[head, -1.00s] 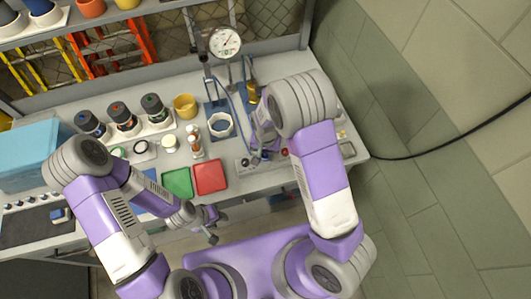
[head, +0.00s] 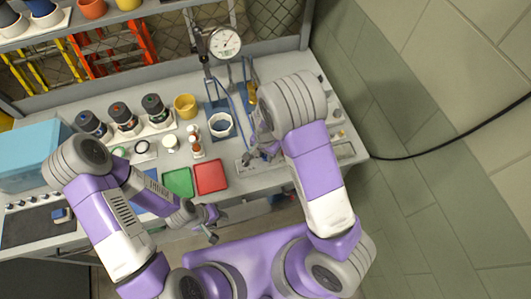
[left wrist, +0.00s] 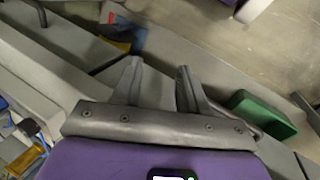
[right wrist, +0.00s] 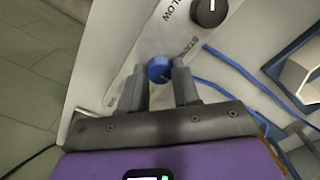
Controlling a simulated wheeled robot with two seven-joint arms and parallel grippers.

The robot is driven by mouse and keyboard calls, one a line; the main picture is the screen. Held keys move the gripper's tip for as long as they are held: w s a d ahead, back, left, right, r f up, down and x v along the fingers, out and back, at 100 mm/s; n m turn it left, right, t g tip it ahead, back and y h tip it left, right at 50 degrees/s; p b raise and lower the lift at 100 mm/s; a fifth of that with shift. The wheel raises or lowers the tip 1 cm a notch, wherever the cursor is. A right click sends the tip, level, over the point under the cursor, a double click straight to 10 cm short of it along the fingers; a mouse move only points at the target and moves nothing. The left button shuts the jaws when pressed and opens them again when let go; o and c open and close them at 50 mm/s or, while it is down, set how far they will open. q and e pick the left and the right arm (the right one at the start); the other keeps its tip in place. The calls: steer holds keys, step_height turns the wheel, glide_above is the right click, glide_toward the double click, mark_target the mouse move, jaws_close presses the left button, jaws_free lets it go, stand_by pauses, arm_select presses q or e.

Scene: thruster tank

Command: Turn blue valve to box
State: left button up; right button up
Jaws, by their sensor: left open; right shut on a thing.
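The blue valve (right wrist: 158,68) is a small round knob on a light grey panel (right wrist: 128,48), in the right wrist view. My right gripper (right wrist: 159,74) is shut on it, one finger on each side. Printed words beside it read like "STANDBY" and "LOW"; any pointer mark on the knob is unclear. In the head view my right gripper (head: 262,153) is over the panel (head: 338,151) at the bench's front, and the knob cannot be made out. My left gripper (left wrist: 159,72) is open and empty. It hangs in front of the bench in the head view (head: 211,224).
A black knob (right wrist: 209,11) sits beside the blue one on the panel. A blue cable (right wrist: 240,68) runs close to the right finger. Red (head: 210,177) and green (head: 178,183) trays lie left of the panel. A teal box (head: 30,160) stands at the bench's left.

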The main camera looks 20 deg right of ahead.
mark_target(265, 156)
steer(key=o, duration=1.1)
steer(key=shift+c, duration=0.2)
steer(key=shift+r, duration=0.1)
step_height(265, 156, up, 8)
steer(key=shift+f+p, duration=0.25)
steer(key=shift+p, duration=0.15)
steer(key=shift+f, duration=0.1)
